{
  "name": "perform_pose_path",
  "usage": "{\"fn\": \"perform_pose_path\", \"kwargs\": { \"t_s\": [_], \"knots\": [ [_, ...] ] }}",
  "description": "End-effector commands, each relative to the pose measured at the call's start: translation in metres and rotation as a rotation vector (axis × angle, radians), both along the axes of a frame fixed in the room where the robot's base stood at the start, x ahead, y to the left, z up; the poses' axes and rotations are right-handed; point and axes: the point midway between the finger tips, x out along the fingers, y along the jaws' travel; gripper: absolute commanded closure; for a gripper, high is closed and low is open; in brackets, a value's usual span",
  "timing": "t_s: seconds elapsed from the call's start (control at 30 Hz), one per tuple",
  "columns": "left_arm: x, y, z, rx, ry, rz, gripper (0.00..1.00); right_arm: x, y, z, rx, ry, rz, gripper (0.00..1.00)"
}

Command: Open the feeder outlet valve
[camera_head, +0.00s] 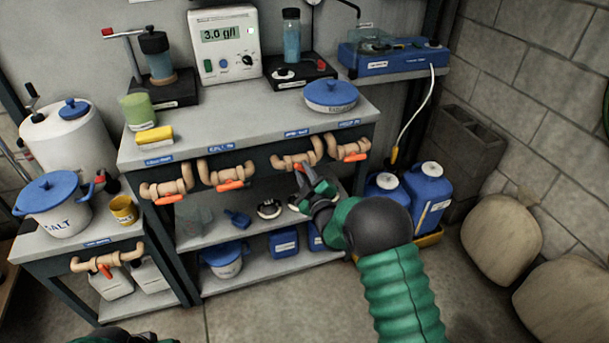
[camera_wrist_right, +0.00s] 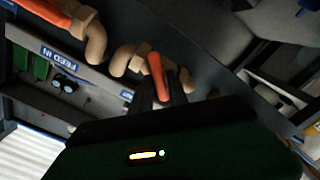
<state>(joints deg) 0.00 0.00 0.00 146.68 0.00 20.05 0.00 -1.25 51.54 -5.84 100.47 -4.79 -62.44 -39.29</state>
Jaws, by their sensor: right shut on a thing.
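A row of tan pipe valves with orange handles runs along the front edge of the grey bench (camera_head: 250,120). My right gripper (camera_head: 303,172) reaches the third valve from the left (camera_head: 300,155). In the right wrist view, the gripper (camera_wrist_right: 158,88) is shut on that valve's orange handle (camera_wrist_right: 156,68). The gripper partly hides the handle in the head view. The fourth valve (camera_head: 350,149) is just right of it. Blue labels sit above the valves; a "FEED IN" label (camera_wrist_right: 62,58) is readable in the right wrist view.
The first valve (camera_head: 166,188) and second valve (camera_head: 226,169) are to the left. A blue-lidded dish (camera_head: 331,95) stands on the bench above. A lower side table (camera_head: 85,240) with a salt pot stands at left.

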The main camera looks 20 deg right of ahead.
Motion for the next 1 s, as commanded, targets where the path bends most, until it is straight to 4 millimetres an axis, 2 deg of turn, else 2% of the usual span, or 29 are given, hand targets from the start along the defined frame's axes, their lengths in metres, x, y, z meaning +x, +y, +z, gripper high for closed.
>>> {"fn": "perform_pose_path", "kwargs": {
  "t_s": [0.6,1.0],
  "knots": [
    [0.0,0.0,-0.02,0.0,0.0,0.0,0.64,0.0,0.005,-0.007,-0.556,-0.016,0.006,1.0],
    [0.0,0.0,-0.024,0.0,0.0,0.0,0.64,-0.001,0.006,-0.01,-0.752,-0.018,0.009,1.0]
  ]
}}
